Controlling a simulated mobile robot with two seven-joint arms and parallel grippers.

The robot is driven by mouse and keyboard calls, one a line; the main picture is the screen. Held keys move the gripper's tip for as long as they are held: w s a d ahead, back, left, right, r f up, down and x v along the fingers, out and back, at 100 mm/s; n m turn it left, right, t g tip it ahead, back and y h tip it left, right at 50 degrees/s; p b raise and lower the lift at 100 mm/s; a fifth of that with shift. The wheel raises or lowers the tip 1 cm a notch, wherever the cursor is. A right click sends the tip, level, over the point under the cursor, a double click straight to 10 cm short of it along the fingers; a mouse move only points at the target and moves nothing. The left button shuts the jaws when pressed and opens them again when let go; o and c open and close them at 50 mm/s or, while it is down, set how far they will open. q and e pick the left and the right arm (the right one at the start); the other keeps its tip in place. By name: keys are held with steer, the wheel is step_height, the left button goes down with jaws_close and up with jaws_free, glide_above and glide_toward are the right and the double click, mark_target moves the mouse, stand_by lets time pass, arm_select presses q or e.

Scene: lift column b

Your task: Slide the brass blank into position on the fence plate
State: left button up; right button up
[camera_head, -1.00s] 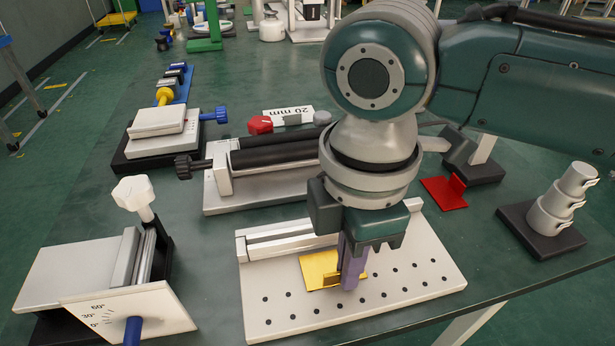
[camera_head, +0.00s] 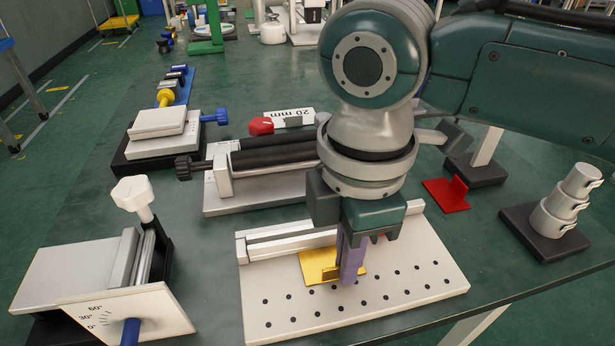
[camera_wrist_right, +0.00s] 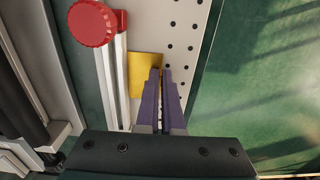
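The brass blank (camera_head: 314,264) is a yellow plate with a small upright tab. It lies flat on the white, hole-dotted fence plate (camera_head: 300,318). Its back edge is at or very close to the fence rail (camera_head: 290,245); I cannot tell if they touch. My right gripper (camera_head: 352,280) points down with its purple fingers close together on the tab. In the right wrist view the gripper (camera_wrist_right: 160,72) shows only a thin gap between its fingertips, beside the blank (camera_wrist_right: 141,75); the fingers hide part of the blank. My left gripper is out of view.
A red round knob (camera_wrist_right: 92,22) stands at the rail in the wrist view. Behind the plate is a black-roller unit (camera_head: 275,155); at the left is an angled vise (camera_head: 80,270). A red angle piece (camera_head: 447,194) and stacked cups (camera_head: 562,205) are at the right.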

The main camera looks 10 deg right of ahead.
steer(key=o, duration=0.5)
steer(key=shift+o, duration=0.2)
steer(key=shift+r, duration=0.1)
step_height(320, 180, up, 8)
steer(key=p, duration=0.2)
steer(key=shift+r+p, duration=0.25)
steer(key=shift+p, duration=0.1)
steer(key=shift+r, duration=0.6)
